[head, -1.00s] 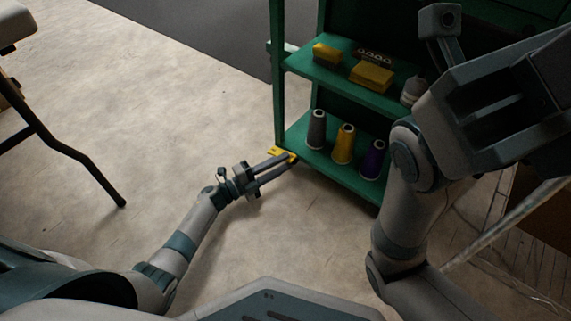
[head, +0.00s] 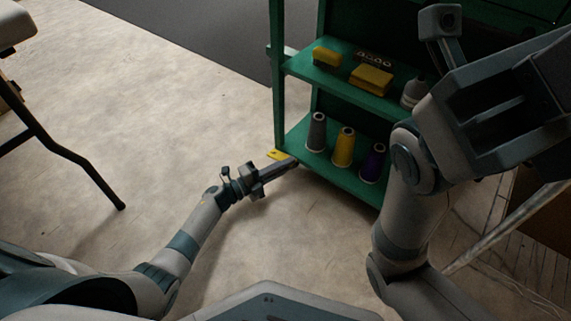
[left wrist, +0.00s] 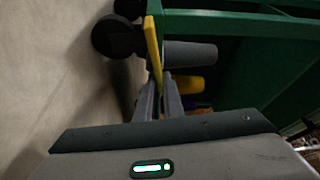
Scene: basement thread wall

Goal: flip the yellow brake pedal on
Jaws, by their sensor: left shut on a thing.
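The yellow brake pedal (head: 274,154) sticks out low at the near left corner of the green cart, by the floor. In the left wrist view the pedal (left wrist: 153,50) is a thin yellow plate seen edge-on, beside a black caster wheel (left wrist: 115,37). My left gripper (head: 294,162) is at the pedal, its two fingers close together and shut on it. The fingertips hide part of the pedal. My right arm fills the right side of the head view; its gripper (head: 510,105) is close to the camera, and its fingertips are not clear.
The green cart (head: 340,178) carries grey, yellow and purple thread cones on its lower shelf. Yellow boxes and another cone stand on the shelf above (head: 345,85). A dark table leg (head: 75,155) stands at the left. The floor between is clear.

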